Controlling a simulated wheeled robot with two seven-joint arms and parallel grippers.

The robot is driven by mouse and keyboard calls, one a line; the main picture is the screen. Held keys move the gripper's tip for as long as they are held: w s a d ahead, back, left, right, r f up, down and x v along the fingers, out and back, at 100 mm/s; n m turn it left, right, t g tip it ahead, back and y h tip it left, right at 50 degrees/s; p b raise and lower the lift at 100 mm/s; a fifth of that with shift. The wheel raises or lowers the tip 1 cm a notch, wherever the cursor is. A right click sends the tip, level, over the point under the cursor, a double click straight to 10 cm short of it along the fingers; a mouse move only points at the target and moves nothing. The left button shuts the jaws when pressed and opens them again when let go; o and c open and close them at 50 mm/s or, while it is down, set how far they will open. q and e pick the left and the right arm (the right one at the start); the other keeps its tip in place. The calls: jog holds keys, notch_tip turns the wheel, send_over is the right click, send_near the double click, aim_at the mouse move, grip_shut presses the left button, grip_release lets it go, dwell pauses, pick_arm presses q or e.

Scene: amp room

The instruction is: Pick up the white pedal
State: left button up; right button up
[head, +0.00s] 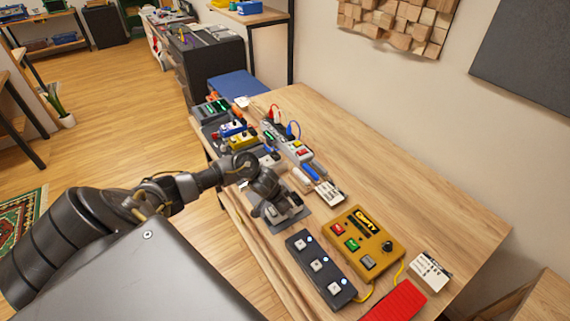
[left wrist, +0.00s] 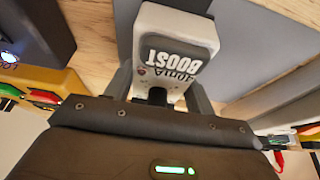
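The white pedal (left wrist: 172,50), with a dark top plate reading BOOST, sits between the two fingers of my left gripper (left wrist: 160,95) in the left wrist view. One finger is close along each side of it, and whether both press on it is unclear. In the head view my left gripper (head: 275,205) points down at the table over a grey flat plate (head: 292,224). The pedal is mostly hidden there by the gripper. My right gripper is not in view.
A dark three-switch pedal (head: 318,267), a yellow pedal (head: 362,240), a red pedal (head: 398,302) and a white box (head: 430,270) stand nearer. A small white box (head: 330,193) and several cabled pedals (head: 240,138) lie beyond. The table's right side (head: 430,195) is clear.

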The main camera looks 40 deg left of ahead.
pick_arm(q)
jog(key=c, duration=0.5)
jog(key=shift+c, duration=0.5)
jog(key=shift+w+r, duration=0.1)
jog(key=shift+r, duration=0.05)
